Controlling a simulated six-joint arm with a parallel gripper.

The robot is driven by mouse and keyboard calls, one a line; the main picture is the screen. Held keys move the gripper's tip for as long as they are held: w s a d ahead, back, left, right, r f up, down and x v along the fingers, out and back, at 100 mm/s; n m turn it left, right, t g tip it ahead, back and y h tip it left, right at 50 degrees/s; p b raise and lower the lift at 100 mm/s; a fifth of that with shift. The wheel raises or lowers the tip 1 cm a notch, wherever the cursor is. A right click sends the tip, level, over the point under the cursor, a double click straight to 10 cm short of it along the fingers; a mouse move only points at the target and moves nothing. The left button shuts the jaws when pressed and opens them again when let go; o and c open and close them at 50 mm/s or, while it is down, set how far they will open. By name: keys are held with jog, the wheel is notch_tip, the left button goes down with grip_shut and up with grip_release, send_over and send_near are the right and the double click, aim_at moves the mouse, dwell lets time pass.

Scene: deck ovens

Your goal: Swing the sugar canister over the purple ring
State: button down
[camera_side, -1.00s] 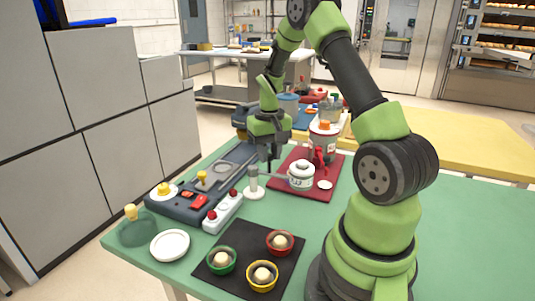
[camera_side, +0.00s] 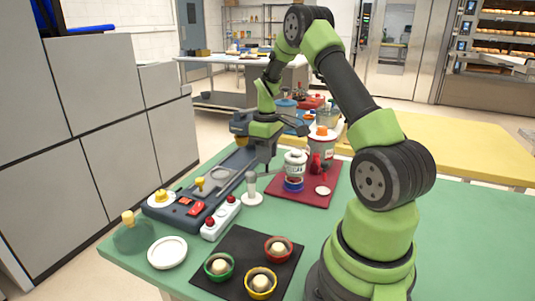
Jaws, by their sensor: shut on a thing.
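The sugar canister (camera_side: 294,160) is white with a dark printed label, and it stands out above the red mat (camera_side: 312,200). A ring that looks blue-purple (camera_side: 293,186) shows directly below it; whether they touch is hard to tell. My gripper (camera_side: 268,161) is left of the canister, pointing down, with its jaws shut. The grip point is small and dark, and the canister's handle is not clearly visible.
A grey-topped white post (camera_side: 251,190) stands left of the mat. A red item (camera_side: 316,164), a white disc (camera_side: 322,190) and an orange-capped jar (camera_side: 322,142) are to the right. Coloured bowls fill a black mat (camera_side: 238,239) in front. The green table's right side is clear.

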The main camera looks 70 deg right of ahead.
jog(key=shift+w, duration=0.1)
dwell(0.4)
jog(key=c, duration=0.9)
grip_release()
jog(key=shift+c, duration=0.2)
notch_tip(320, 180, up, 9)
jog(key=shift+d+f, duration=0.1)
jog(key=shift+f, duration=0.05)
jog(key=shift+r, duration=0.65)
